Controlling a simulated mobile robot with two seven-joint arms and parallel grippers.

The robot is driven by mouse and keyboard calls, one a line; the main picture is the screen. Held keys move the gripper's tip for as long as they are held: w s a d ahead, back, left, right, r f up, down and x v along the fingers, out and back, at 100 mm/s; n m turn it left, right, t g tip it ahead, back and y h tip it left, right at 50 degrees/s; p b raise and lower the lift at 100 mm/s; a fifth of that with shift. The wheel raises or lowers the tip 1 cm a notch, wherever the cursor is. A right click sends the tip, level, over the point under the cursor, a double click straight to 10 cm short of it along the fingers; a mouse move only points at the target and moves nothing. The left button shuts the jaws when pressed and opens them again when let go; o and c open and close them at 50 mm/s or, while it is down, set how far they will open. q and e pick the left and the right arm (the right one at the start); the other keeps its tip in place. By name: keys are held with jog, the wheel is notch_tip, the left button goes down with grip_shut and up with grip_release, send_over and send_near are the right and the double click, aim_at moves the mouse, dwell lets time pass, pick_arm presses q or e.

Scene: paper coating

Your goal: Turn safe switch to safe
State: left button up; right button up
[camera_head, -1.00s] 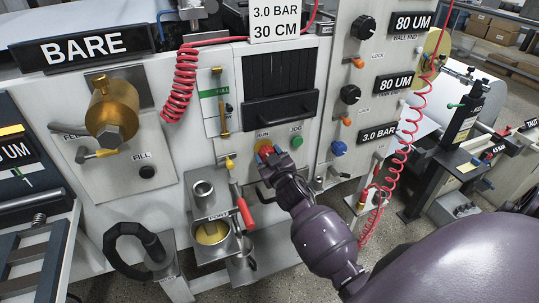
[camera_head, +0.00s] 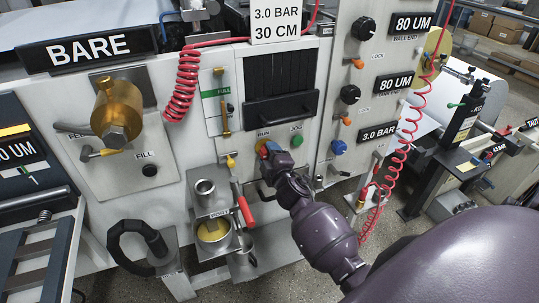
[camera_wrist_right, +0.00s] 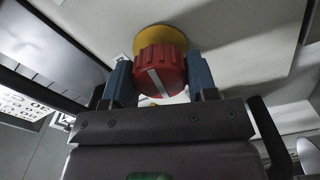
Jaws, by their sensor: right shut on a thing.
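The safe switch is a red knob (camera_wrist_right: 160,72) with a white line on a yellow round base (camera_wrist_right: 160,38), seen in the right wrist view. Its white line runs slanted from upper left to lower right there. My right gripper (camera_wrist_right: 160,84) has its blue fingers on either side of the red knob, shut on it. In the head view my right gripper (camera_head: 268,150) is at the panel by the RUN label and hides most of the switch; a bit of the yellow base (camera_head: 261,146) shows. My left gripper is not in view.
A green JOG button (camera_head: 296,141) sits just right of the switch. A panel with black knobs (camera_head: 350,95) and a red coiled hose (camera_head: 405,150) are to the right.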

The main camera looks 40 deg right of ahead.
jog(key=shift+n, duration=1.2)
jog(key=o, duration=0.9)
jog(key=v, duration=1.1)
jog(key=shift+a, duration=0.1)
jog(key=shift+w, duration=0.1)
